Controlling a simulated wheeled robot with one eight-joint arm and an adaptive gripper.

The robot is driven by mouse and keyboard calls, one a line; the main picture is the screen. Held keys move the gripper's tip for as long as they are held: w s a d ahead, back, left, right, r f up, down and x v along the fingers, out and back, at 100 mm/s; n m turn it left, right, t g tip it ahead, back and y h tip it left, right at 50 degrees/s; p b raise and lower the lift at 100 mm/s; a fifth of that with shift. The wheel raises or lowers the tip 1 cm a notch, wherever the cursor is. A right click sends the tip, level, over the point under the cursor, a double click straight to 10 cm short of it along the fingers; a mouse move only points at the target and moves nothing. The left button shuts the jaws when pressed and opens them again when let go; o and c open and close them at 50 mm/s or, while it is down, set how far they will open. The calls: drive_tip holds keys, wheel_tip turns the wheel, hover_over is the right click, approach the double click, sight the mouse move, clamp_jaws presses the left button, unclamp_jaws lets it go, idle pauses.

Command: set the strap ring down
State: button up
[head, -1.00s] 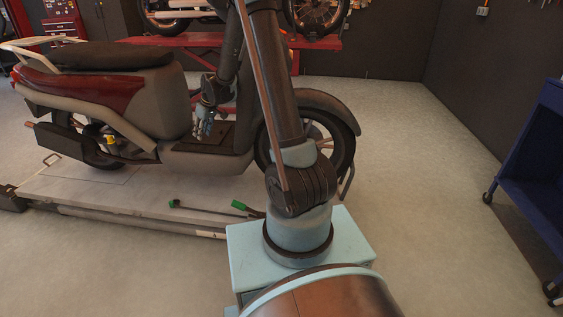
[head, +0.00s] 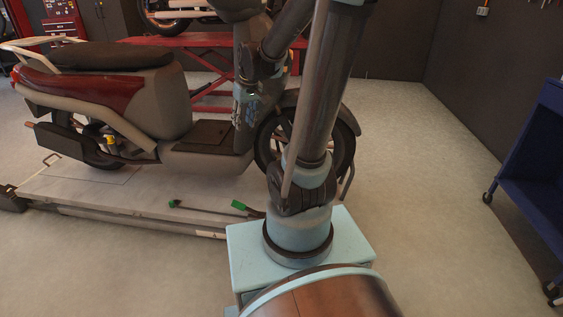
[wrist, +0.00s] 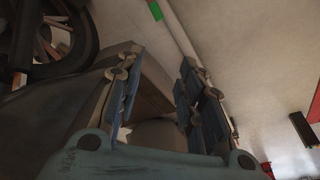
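I cannot make out the strap ring in any view. My gripper (head: 243,116) is in front of the scooter's front column in the head view, above the right end of the footboard. It also shows in the wrist view (wrist: 160,62), where its two blue-grey fingers stand well apart. Nothing shows held between them; a grey-brown scooter panel (wrist: 152,90) lies behind the gap. My arm hides part of the scooter's front.
A scooter with a dark seat (head: 95,56) stands on a low lift platform (head: 130,195). A lever with a green grip (head: 240,205) lies at its edge. A red lift (head: 185,40) is behind. A blue cart (head: 530,160) stands right, with clear floor before it.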

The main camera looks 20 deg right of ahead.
drive_tip(key=s+d+f+m, duration=0.1)
drive_tip(key=s+d+f, duration=0.1)
drive_tip(key=s, duration=0.5)
drive_tip(key=s+d+f+m+h, duration=0.1)
drive_tip(key=s+d, duration=0.2)
drive_tip(key=s, duration=0.4)
drive_tip(key=s+d+f+m, duration=0.2)
drive_tip(key=s+d, duration=0.1)
drive_tip(key=s, duration=0.4)
drive_tip(key=shift+s+d+f+g+h, duration=0.3)
